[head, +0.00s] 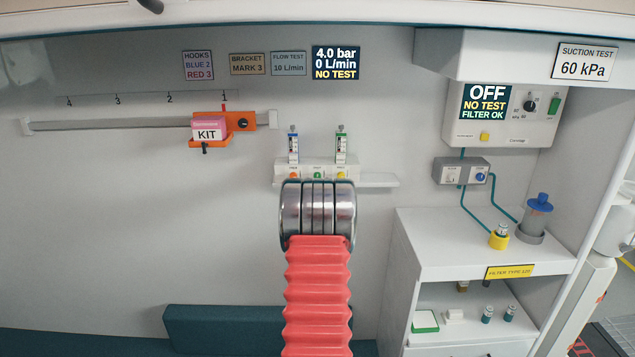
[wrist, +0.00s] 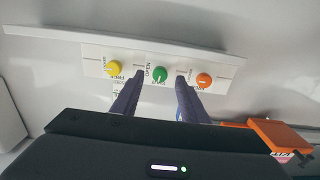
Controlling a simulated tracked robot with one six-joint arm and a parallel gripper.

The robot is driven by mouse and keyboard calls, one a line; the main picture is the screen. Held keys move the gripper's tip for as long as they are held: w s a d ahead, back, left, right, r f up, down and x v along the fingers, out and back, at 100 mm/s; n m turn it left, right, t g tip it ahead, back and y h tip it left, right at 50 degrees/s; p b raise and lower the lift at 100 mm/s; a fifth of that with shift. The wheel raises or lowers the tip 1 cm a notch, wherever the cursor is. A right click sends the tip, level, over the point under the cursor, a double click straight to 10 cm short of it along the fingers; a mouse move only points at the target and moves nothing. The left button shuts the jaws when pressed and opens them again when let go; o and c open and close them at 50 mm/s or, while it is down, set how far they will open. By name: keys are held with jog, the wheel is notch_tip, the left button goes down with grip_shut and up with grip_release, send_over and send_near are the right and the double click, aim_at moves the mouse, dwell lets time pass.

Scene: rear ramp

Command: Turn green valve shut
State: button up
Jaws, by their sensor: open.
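The green valve (wrist: 160,75) is a round knob in the middle of a white panel (wrist: 92,54), with the word OPEN printed beside it in the wrist view. A yellow knob (wrist: 113,68) is on its left and an orange knob (wrist: 204,80) on its right. My gripper (wrist: 158,80) is open, its two dark fingers pointing at the panel on either side of the green valve. No contact with the valve shows. In the head view the green valve (head: 317,175) sits low on the wall panel, just above my arm, which hides my gripper there.
An orange bracket (head: 240,140) with a pink KIT box (head: 208,129) is on the rail at left. A narrow shelf (head: 379,180) runs right of the panel. The display (head: 336,62) reads 4.0 bar, 0 L/min, NO TEST. A white cabinet (head: 410,250) stands at right.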

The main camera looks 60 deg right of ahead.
aim_at(317, 176)
jog(key=shift+x, duration=1.6)
jog(key=shift+c, duration=0.5)
grip_shut()
